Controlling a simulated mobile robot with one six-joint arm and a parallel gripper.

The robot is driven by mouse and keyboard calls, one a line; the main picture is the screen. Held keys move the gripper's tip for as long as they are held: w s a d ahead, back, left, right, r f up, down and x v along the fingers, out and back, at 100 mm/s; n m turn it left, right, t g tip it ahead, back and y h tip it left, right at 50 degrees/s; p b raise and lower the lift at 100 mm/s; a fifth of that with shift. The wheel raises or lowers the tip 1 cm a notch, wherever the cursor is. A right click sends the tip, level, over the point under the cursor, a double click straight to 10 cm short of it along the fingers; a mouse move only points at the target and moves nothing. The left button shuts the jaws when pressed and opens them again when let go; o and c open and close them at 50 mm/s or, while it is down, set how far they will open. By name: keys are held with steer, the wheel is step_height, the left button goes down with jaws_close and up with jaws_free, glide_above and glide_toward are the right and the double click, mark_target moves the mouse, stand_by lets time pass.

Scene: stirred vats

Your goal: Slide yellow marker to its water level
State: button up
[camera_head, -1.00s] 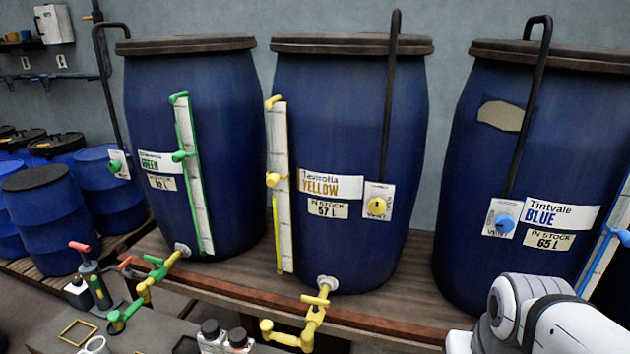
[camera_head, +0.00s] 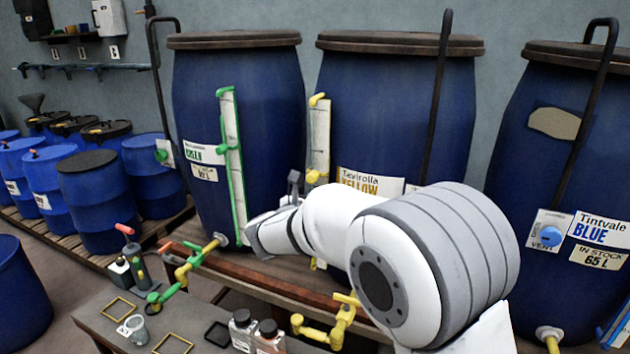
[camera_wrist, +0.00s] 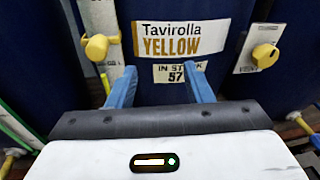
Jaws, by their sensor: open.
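The yellow marker (camera_head: 316,177) is a yellow knob on the white gauge strip (camera_head: 320,135) of the yellow vat (camera_head: 390,110). In the wrist view the marker (camera_wrist: 100,47) is at upper left, left of the "Tavirolla YELLOW" label (camera_wrist: 180,38). My gripper (camera_wrist: 160,86) is open and empty, its two blue fingers pointing at the vat below that label. The marker is outside the fingers, up and to the left. A thin yellow line (camera_wrist: 105,84) shows below the marker. My arm hides the lower gauge in the head view.
The green vat's gauge (camera_head: 232,160) stands left of the yellow one. A yellow vent knob (camera_wrist: 265,56) is at right in the wrist view. A yellow tap (camera_head: 335,325) juts out below my arm. Bottles (camera_head: 268,338) stand on the front bench.

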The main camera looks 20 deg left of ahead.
mark_target(310, 180)
steer(key=a+n+t+y, duration=0.2)
steer(key=a+n+y, duration=0.15)
steer(key=a, duration=0.35)
steer(key=shift+h, duration=0.45)
steer(key=w+p, duration=0.1)
steer(key=w, duration=0.5)
steer(key=shift+w+d+p, duration=0.1)
steer(key=shift+w+p, duration=0.2)
steer(key=shift+w, duration=0.05)
steer(key=shift+r, duration=0.1)
jaws_close()
